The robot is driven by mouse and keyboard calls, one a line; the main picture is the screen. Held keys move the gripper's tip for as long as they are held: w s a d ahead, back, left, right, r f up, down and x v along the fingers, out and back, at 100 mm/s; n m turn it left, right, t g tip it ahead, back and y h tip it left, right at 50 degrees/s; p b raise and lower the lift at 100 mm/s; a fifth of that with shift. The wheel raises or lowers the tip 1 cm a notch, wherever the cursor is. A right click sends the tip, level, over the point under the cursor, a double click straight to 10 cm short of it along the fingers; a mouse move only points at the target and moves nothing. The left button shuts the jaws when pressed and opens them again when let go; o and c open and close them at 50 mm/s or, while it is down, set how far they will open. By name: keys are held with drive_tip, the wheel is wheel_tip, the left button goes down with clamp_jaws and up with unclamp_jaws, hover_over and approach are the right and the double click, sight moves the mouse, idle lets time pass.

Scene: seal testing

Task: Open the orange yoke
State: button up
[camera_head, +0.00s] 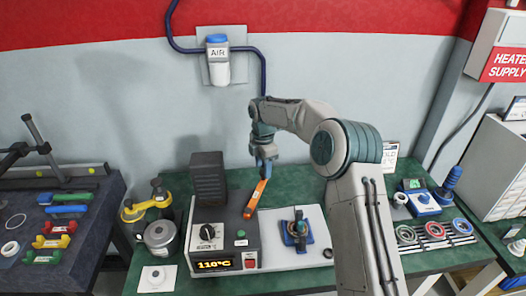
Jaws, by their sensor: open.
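The orange yoke (255,199) is a bar standing up at a tilt at the right side of a dark heater unit (224,240). Its lower end is by the unit's top right edge and its upper end leans right, just under my gripper (264,174). My gripper is open and points down at the yoke's upper end. The fingers are small here, and I cannot tell whether they touch the yoke or straddle it.
The unit has a knob and a display reading 110°C. A blue fixture (297,231) stands on the white plate (318,252) to the right. A metal pot (160,236) and a yellow tool (146,207) are left. Rings lie on a rack (436,241) at right.

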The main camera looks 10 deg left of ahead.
wheel_tip(320, 180, up, 13)
drive_tip(key=shift+f+b, duration=0.15)
drive_tip(key=shift+b, duration=0.25)
drive_tip(key=s+d+r+m+t, duration=0.1)
drive_tip(key=s+d+r+m, duration=0.3)
drive_tip(key=s+d+m, duration=0.4)
drive_tip(key=s+d+r+m+t, duration=0.1)
drive_tip(key=s+d+r+m, duration=0.25)
drive_tip(key=s+d, duration=0.45)
drive_tip(key=s+d+f+m, duration=0.2)
drive_tip(key=s+m, duration=0.2)
drive_tip(key=s, duration=0.3)
drive_tip(key=s+d+f+m+t, duration=0.1)
drive_tip(key=s+d+f+m, duration=0.1)
drive_tip(key=s, duration=0.5)
drive_tip(key=s+d+f+m, duration=0.2)
drive_tip(key=s+f+m, duration=0.2)
drive_tip(key=s+m, duration=0.3)
drive_tip(key=shift+s+d+t, duration=0.15)
drive_tip(key=shift+d+t, duration=0.1)
drive_tip(key=shift+t, duration=0.05)
